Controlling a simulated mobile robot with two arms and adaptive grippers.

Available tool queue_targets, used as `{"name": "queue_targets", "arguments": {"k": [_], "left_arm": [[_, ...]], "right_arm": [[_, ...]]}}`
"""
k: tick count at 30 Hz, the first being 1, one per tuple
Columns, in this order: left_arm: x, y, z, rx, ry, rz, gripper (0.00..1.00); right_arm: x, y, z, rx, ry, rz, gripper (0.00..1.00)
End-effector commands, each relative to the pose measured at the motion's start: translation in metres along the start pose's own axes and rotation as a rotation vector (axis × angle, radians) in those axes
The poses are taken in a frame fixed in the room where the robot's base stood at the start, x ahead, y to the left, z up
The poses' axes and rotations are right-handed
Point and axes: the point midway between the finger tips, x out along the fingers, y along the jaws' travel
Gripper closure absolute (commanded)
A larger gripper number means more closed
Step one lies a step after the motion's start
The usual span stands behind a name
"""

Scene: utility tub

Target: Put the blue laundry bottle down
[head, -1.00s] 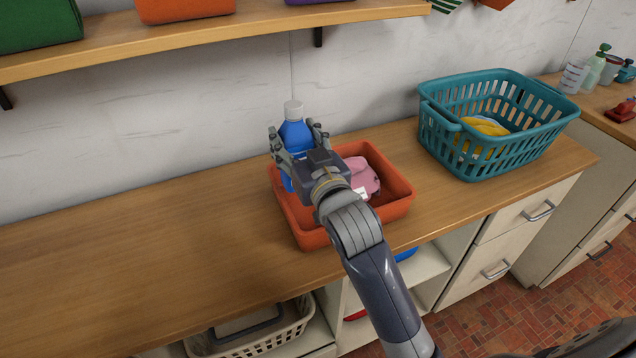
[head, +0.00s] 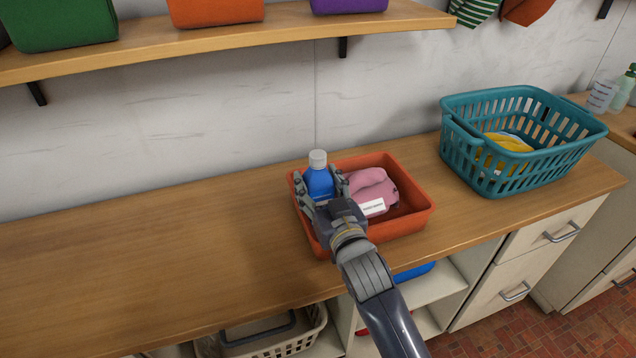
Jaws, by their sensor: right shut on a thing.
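The blue laundry bottle (head: 319,182) with a pale grey cap stands upright at the left side of the orange tub (head: 418,222). My right gripper (head: 320,186) is shut on the bottle, one finger at each side. The gripper and wrist hide the bottle's lower part, so I cannot tell whether its base touches the tub floor. The tub sits on the wooden counter (head: 150,240). A pink cloth (head: 372,187) and a small white labelled item (head: 373,208) lie in the tub, right of the bottle. My left gripper is not in view.
A teal laundry basket (head: 470,168) with yellow cloth (head: 506,142) stands on the counter to the right. A wooden shelf (head: 200,46) with green, orange and purple bins hangs above. The counter left of the tub is clear.

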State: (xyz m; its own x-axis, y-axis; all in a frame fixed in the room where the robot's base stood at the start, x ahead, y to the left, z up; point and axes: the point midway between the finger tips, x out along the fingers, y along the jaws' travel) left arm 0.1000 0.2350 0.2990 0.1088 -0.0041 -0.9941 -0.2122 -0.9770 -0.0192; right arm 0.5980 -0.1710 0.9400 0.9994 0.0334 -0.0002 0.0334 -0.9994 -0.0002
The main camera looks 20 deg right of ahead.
Motion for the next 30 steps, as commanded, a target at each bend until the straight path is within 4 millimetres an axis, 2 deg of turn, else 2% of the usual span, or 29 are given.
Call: {"name": "queue_targets", "arguments": {"k": [1,3,9,17,23,30], "left_arm": [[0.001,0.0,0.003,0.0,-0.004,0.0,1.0],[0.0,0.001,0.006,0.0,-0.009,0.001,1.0],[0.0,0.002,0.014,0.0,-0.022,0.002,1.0],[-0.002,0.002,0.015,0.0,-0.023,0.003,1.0],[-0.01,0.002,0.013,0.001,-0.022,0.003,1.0],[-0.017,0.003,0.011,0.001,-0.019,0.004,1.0]], "right_arm": [[0.0,0.0,0.002,0.0,-0.001,0.0,0.43],[0.0,0.0,0.001,0.0,-0.002,0.0,0.28],[0.0,0.0,0.001,0.0,-0.001,0.0,0.28],[-0.003,0.0,-0.002,0.0,-0.002,0.0,0.28],[-0.028,0.0,-0.002,0.0,-0.004,0.0,0.28],[-0.07,0.0,-0.001,0.001,-0.006,0.001,0.28]]}}
